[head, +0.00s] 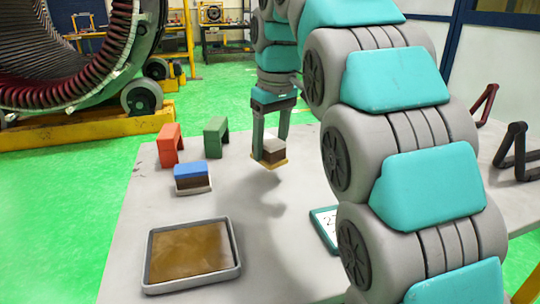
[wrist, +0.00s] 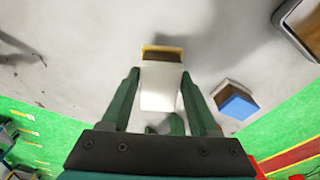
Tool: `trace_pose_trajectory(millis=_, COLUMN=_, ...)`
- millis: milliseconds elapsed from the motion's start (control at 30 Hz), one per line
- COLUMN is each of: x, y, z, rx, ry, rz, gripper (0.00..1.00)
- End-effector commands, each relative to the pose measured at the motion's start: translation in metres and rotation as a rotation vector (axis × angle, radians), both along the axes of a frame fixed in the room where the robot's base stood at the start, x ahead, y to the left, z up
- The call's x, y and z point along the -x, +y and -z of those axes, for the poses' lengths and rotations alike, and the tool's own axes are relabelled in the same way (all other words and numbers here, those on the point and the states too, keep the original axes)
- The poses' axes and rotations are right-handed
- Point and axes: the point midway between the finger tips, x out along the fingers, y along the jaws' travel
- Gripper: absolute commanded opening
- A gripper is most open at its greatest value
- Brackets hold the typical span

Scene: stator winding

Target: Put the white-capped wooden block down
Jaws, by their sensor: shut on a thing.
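The white-capped wooden block (head: 272,148) has a white top, a brown wooden body and a yellow base. My gripper (head: 270,150) is shut on it and holds it above the grey table (head: 280,250), with a shadow below to the right. In the wrist view the block (wrist: 161,85) sits between the two green fingers (wrist: 158,95), its yellow edge (wrist: 162,52) at the far end. Whether any part of the block touches the table is hard to tell, but it looks raised.
A grey-rimmed tray (head: 236,240) with a brown inside lies at the front left. A framed card (head: 326,228) lies partly behind my arm. Mid-table is clear.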

Motion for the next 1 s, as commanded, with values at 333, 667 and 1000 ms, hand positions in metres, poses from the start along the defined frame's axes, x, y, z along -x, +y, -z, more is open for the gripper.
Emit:
trace_pose_trajectory(millis=333, x=-0.003, y=0.000, z=0.026, rx=0.001, ry=0.001, rz=0.001, gripper=0.00)
trace_pose_trajectory(millis=667, x=-0.002, y=0.001, z=0.035, rx=0.000, ry=0.000, rz=0.001, gripper=0.00)
trace_pose_trajectory(millis=1000, x=-0.002, y=0.001, z=0.038, rx=0.000, ry=0.000, rz=0.001, gripper=0.75)
